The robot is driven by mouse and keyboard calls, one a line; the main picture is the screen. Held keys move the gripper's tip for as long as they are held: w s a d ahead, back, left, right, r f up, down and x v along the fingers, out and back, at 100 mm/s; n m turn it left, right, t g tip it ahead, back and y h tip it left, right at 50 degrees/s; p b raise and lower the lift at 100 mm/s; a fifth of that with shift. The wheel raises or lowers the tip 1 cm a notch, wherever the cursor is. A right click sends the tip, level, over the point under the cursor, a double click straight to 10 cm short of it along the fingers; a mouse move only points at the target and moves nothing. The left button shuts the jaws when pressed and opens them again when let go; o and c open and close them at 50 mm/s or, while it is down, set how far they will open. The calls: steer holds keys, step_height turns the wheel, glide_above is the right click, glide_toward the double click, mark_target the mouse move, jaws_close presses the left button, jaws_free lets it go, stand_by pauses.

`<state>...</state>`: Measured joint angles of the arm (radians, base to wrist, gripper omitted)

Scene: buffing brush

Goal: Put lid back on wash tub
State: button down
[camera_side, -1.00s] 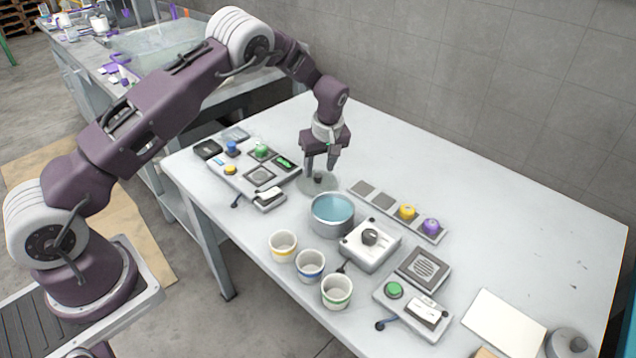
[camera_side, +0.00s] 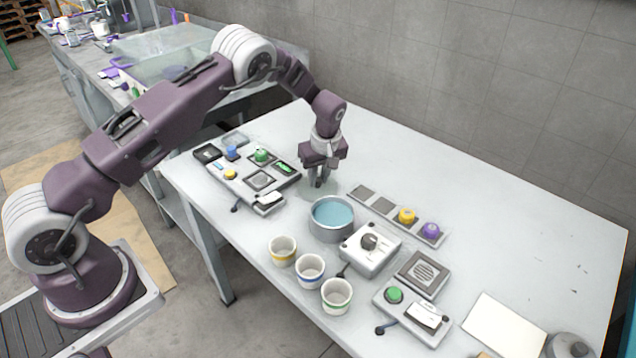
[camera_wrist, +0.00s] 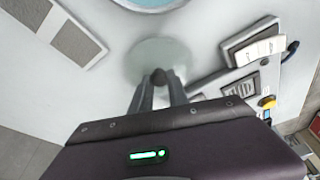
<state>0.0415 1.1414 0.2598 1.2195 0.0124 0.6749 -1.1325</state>
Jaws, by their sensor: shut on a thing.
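The wash tub (camera_side: 331,231) is a round grey metal pot with blue liquid, open at the top. Its rim also shows at the top of the wrist view (camera_wrist: 150,4). The lid (camera_side: 308,193) is a translucent, pale round disc with a dark knob, lying on or just above the table behind the tub. It also shows in the wrist view (camera_wrist: 150,55). My gripper (camera_side: 318,182) is directly over the lid, shut on its dark knob (camera_wrist: 158,76). I cannot tell whether the lid is clear of the table.
A panel with coloured knobs (camera_side: 250,172) stands left of the lid. A strip with yellow and purple knobs (camera_side: 396,214) lies to the right. Several cups (camera_side: 310,268) and a dial box (camera_side: 369,249) stand near the tub. The table's back right is clear.

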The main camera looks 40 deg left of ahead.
mark_target(319, 181)
step_height(319, 181, up, 9)
steer(key=s+d+r, duration=0.3)
steer(key=s+d, duration=0.5)
steer(key=d, duration=0.4)
steer(key=shift+w+f, duration=0.15)
steer(key=shift+f, duration=1.4)
steer(key=shift+w+f, duration=0.1)
steer(key=shift+f, duration=1.4)
steer(key=shift+f, duration=0.15)
steer(key=c, duration=1.2)
jaws_free()
steer(key=o, duration=0.5)
